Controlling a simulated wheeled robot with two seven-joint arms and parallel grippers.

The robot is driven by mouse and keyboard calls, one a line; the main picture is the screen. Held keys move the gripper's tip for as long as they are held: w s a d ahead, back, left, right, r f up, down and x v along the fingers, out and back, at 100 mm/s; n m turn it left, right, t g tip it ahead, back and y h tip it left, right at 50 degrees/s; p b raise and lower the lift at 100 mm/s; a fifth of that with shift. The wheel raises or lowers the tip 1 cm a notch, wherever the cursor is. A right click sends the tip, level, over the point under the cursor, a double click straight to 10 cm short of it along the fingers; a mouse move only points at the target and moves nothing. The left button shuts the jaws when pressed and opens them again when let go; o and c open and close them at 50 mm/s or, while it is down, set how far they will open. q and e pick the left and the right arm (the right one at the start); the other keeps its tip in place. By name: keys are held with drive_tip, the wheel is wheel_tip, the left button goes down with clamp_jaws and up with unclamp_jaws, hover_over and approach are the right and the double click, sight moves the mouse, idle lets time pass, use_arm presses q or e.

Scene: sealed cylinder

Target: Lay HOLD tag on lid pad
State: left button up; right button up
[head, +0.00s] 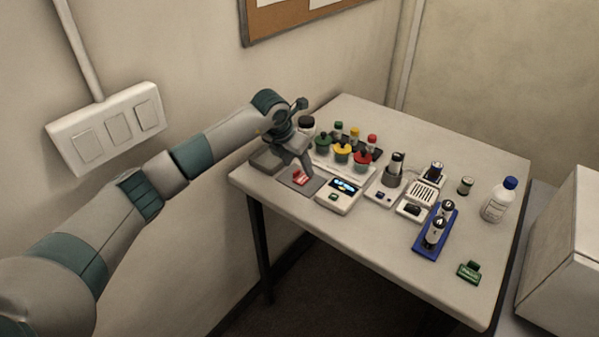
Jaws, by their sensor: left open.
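A small red tag (300,177), likely the HOLD tag, lies on a dark grey flat pad (313,186) near the table's left front edge. Its lettering is too small to read. I cannot tell for certain whether this grey pad is the lid pad. My left gripper (306,172) points down just above and beside the red tag, with its jaws open. The fingers partly cover the area behind the tag, and contact with it cannot be made out. My right gripper is not in view.
Right of the pad is a white device with a lit display (346,184). Behind stand green, yellow and red-topped containers (342,153).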

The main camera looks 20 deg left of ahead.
use_arm(q)
drive_tip(key=b+v, duration=0.2)
drive_tip(key=v, duration=0.6)
drive_tip(key=shift+b, duration=0.35)
